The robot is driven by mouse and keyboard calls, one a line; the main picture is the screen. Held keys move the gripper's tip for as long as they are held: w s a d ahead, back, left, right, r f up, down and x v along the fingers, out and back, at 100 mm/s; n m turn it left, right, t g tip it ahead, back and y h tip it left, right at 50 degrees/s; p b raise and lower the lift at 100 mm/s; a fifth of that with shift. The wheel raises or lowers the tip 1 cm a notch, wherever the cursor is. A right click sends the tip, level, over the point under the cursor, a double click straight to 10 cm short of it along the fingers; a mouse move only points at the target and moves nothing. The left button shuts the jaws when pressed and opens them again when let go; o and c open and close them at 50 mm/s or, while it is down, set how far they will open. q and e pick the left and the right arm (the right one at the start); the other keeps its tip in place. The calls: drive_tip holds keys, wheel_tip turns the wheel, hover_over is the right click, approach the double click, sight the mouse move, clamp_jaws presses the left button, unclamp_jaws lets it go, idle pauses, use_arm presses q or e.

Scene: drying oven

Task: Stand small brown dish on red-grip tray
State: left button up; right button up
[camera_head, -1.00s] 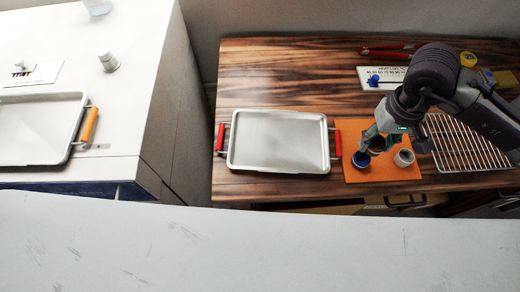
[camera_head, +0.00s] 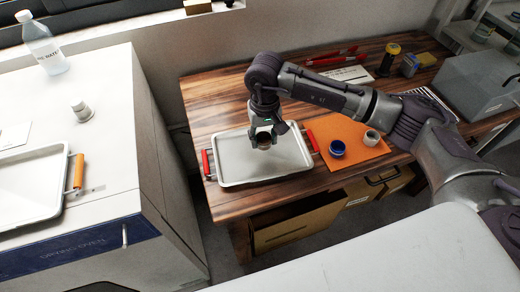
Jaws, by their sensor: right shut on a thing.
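The red-grip tray (camera_head: 238,172) is a flat silver tray with a red handle at each end, lying on the wooden bench. My right gripper (camera_head: 263,141) reaches in from the right over the tray's upper middle and is shut on the small brown dish (camera_head: 262,140). The dish is mostly hidden between the fingers. I cannot tell whether it touches the tray surface. The tray is otherwise bare. My left gripper is out of view.
An orange mat (camera_head: 350,158) right of the tray holds a blue dish (camera_head: 337,149) and a grey dish (camera_head: 371,138). An orange-grip tray (camera_head: 35,180) lies on the white oven top at left.

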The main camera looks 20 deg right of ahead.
sight(261, 154)
drive_tip(key=shift+w+a+f, duration=0.2)
drive_tip(key=shift+a+f, duration=0.05)
drive_tip(key=shift+a, duration=0.1)
drive_tip(key=shift+f, duration=0.2)
wheel_tip(261, 154, down, 3)
drive_tip(key=shift+f+b, duration=0.2)
drive_tip(key=shift+b, duration=0.55)
drive_tip(key=shift+f, duration=0.35)
drive_tip(key=o, duration=1.1)
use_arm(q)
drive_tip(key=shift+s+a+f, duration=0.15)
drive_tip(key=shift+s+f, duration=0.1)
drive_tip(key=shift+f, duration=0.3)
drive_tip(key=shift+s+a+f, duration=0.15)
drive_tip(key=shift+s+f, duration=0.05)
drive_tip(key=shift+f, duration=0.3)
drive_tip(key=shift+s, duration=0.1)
